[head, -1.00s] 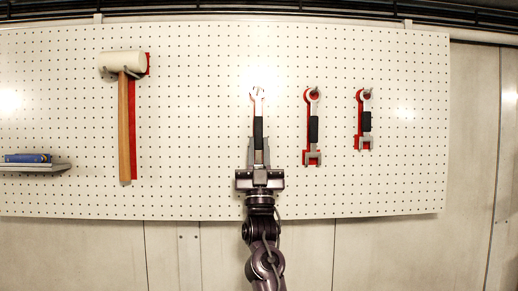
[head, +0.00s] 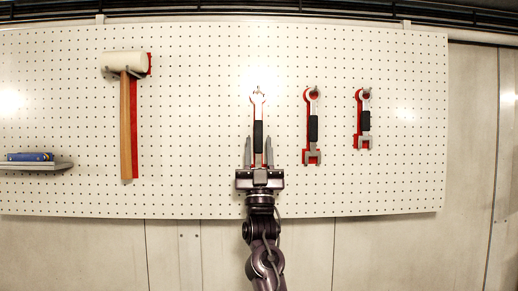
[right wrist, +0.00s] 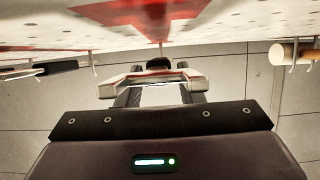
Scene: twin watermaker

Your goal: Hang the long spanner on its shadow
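The long spanner (head: 258,135), metal with a black grip, stands upright against its red shadow (head: 252,156) on the white pegboard. Its upper ring end (head: 257,96) is at a hook; the small contact there is hard to make out. My right gripper (head: 259,140) is open, with one finger on each side of the spanner's lower part and gaps between. In the right wrist view, the spanner's lower end (right wrist: 150,79) lies between the spread fingers, below the red shadow (right wrist: 155,25). My left gripper is in neither view.
Two shorter spanners (head: 313,128) (head: 365,122) hang on red shadows at the right. A mallet (head: 126,120) hangs at the left, offset from its red shadow. A small shelf (head: 40,166) with a blue item (head: 30,156) is at far left. Bare board lies between.

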